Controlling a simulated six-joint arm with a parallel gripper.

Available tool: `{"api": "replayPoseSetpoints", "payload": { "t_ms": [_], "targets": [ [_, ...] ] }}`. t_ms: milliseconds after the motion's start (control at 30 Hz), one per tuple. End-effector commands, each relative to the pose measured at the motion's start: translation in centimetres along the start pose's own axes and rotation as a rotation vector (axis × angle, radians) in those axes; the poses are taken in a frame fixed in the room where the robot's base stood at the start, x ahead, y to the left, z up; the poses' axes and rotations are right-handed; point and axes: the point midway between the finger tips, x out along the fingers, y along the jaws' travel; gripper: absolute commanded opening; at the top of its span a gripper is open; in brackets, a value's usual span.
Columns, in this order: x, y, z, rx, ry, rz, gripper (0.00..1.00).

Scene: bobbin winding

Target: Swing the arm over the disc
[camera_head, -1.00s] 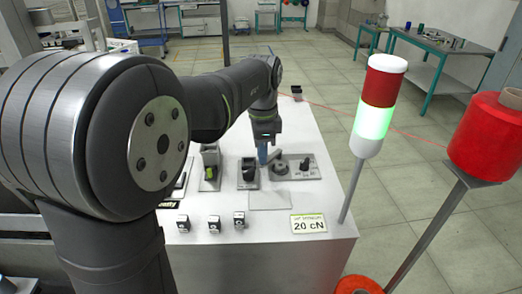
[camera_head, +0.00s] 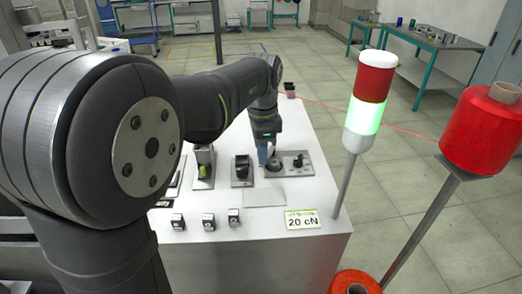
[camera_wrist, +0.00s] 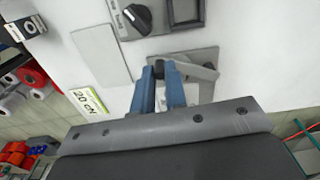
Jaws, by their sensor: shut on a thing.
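In the head view the tension unit's grey base plate (camera_head: 302,170) lies on the white bench top, with a round disc (camera_head: 275,168) on its left part and a black knob (camera_head: 297,161) on its right. My gripper (camera_head: 263,155) points down at the plate's left end, close to the disc. In the wrist view my gripper's two blue fingers (camera_wrist: 163,70) are closed on a small dark piece. This seems to be the end of the grey swing arm (camera_wrist: 197,72), a bar running right from the fingertips. The fingers hide much of the plate; I cannot make out the disc there.
A black device (camera_head: 242,168) on a plate stands just left of the unit. A flat grey plate (camera_head: 265,198) and the 20 cN card (camera_head: 302,219) lie in front. Three small dark blocks (camera_head: 208,221) sit front left. A signal lamp (camera_head: 370,95) stands right.

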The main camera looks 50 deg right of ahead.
Motion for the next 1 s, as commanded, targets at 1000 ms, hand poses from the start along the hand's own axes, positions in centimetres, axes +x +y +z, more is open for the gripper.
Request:
{"api": "replayPoseSetpoints", "payload": {
  "t_ms": [1000],
  "targets": [
    [0.1,1.0,-2.6,0.002,-0.001,0.002,0.04]
  ]
}}
